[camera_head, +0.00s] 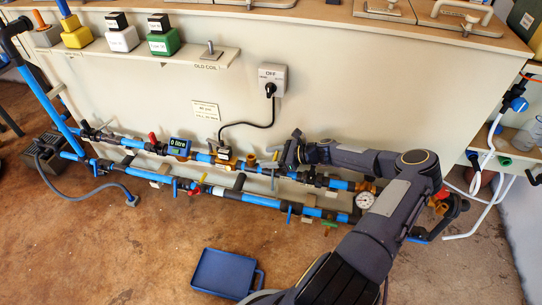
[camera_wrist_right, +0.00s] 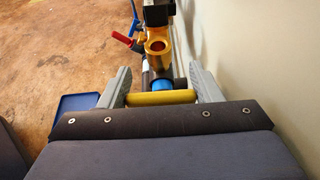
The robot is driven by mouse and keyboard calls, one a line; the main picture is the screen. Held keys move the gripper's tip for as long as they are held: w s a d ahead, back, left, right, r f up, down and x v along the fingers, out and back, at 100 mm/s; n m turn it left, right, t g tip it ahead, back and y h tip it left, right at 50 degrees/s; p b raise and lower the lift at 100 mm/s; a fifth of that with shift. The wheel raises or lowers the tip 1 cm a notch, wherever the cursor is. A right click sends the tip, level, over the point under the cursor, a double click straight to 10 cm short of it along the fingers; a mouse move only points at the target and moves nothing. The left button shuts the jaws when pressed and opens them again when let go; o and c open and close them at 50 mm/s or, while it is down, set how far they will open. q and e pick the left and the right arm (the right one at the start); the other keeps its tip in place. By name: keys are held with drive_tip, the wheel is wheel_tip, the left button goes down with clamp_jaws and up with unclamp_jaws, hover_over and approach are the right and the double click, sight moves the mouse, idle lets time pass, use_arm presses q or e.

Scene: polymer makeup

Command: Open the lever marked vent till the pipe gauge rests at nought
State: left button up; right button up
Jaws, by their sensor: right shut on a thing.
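My right gripper (camera_wrist_right: 162,92) reaches down over the pipework, and a yellow handle (camera_wrist_right: 159,98) lies across between its two fingers, shut on it. In the head view the right gripper (camera_head: 283,155) is at the upper pipe run, right of the brass fitting, and mostly hides what it holds. The round white pipe gauge (camera_head: 365,200) sits on the pipes at the right, beside my arm; its needle is too small to read. I cannot read a vent mark on any lever. A red lever (camera_wrist_right: 122,38) stands beyond the held handle. My left gripper is not in view.
Blue pipes (camera_head: 245,198) with several coloured levers run low along the pale cabinet (camera_head: 350,95). A digital meter (camera_head: 179,146) reads "0 litre". A black cable hangs from the OFF switch box (camera_head: 272,77). A blue tray (camera_head: 226,272) lies on the open floor.

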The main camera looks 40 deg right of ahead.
sight(275, 156)
drive_tip(key=shift+n, duration=0.3)
drive_tip(key=o, duration=1)
drive_tip(key=p+v, duration=0.2)
drive_tip(key=v, duration=0.4)
drive_tip(key=shift+s+d+r+p, duration=0.15)
drive_tip(key=shift+d+p, duration=0.2)
drive_tip(key=shift+p, duration=0.05)
drive_tip(key=shift+s+d+r, duration=0.15)
drive_tip(key=shift+s+d, duration=0.15)
drive_tip(key=shift+s, duration=0.15)
drive_tip(key=shift+g+y, duration=0.3)
